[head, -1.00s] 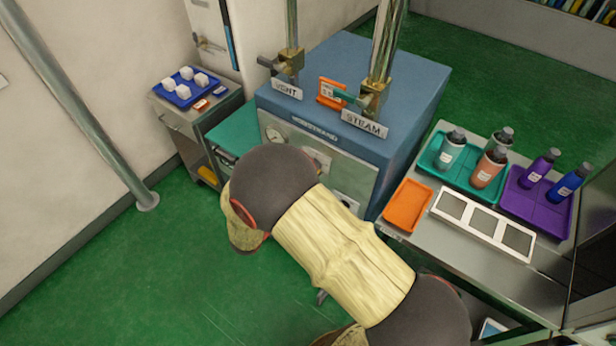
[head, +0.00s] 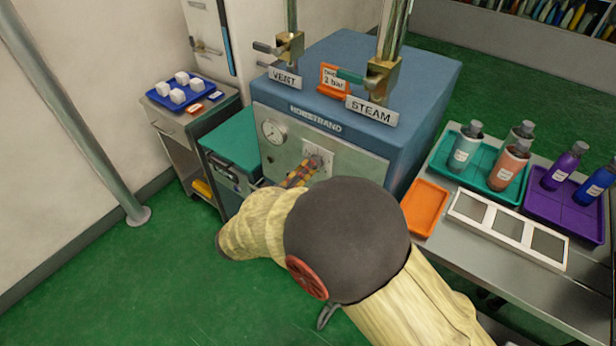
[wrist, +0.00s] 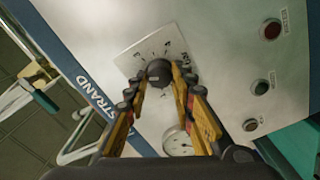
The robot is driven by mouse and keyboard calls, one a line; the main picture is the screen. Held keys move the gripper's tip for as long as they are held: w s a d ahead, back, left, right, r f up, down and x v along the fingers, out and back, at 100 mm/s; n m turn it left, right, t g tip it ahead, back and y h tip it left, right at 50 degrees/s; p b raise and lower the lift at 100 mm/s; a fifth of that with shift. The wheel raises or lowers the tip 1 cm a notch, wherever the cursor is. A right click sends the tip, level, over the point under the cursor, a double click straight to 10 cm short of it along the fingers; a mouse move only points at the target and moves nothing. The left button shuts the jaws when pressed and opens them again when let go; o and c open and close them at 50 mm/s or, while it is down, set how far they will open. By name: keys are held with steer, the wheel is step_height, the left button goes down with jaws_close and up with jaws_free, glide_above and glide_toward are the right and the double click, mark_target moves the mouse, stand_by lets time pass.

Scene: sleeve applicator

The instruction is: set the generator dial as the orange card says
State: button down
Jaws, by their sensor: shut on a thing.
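The generator (head: 360,80) is a blue box with a pale front panel. Its dial, a dark round knob on a white marked plate, shows in the wrist view (wrist: 158,72), and the dial plate shows in the head view (head: 318,156). My gripper (wrist: 160,80) has its yellow and black fingers closed on both sides of the knob; it also shows at the panel in the head view (head: 301,173). The numbers on the dial are too small to read surely. The orange card (head: 333,80) stands on top of the generator; its lower line appears to read "2 bar".
Brass valves labelled VENT (head: 285,77) and STEAM (head: 372,110) stand on the generator. A round gauge (head: 272,132) is left of the dial. A bench with trays and bottles (head: 515,160) stands right.

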steer(key=shift+s+d+f+m+b, duration=0.1)
steer(key=shift+m+b, duration=0.2)
steer(key=shift+m, duration=3.5)
steer(key=c, duration=1.5)
jaws_free()
steer(key=v, duration=1.2)
